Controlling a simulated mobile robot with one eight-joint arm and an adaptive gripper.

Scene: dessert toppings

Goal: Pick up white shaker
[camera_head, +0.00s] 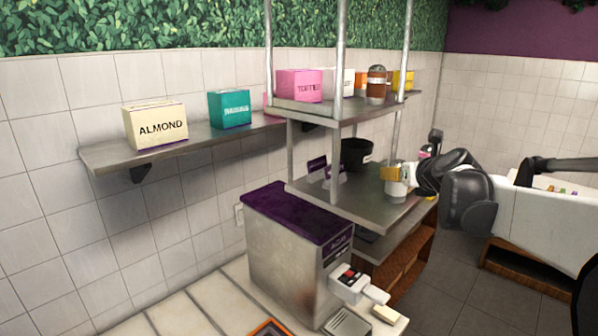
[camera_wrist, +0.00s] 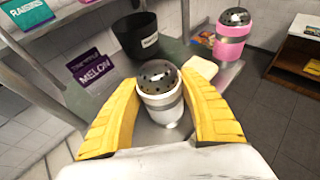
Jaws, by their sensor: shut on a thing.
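The white shaker (camera_wrist: 160,104) has a dark, perforated dome lid and a grey band. In the wrist view it stands between the two yellow fingers of my gripper (camera_wrist: 162,112), which are shut on it from both sides. In the head view the white shaker (camera_head: 396,188) is small and partly hidden by the yellow fingertips of my gripper (camera_head: 391,173). It is at the right part of the metal shelf (camera_head: 350,212). I cannot tell whether its base touches the shelf.
A black container (camera_wrist: 136,38) and purple cards (camera_wrist: 92,72) stand behind the shaker. A pink shaker (camera_wrist: 232,36) stands to the right. An upper shelf (camera_head: 335,109) with boxes is above, and metal posts (camera_head: 340,60) rise beside it. A purple-topped machine (camera_head: 300,240) stands in front.

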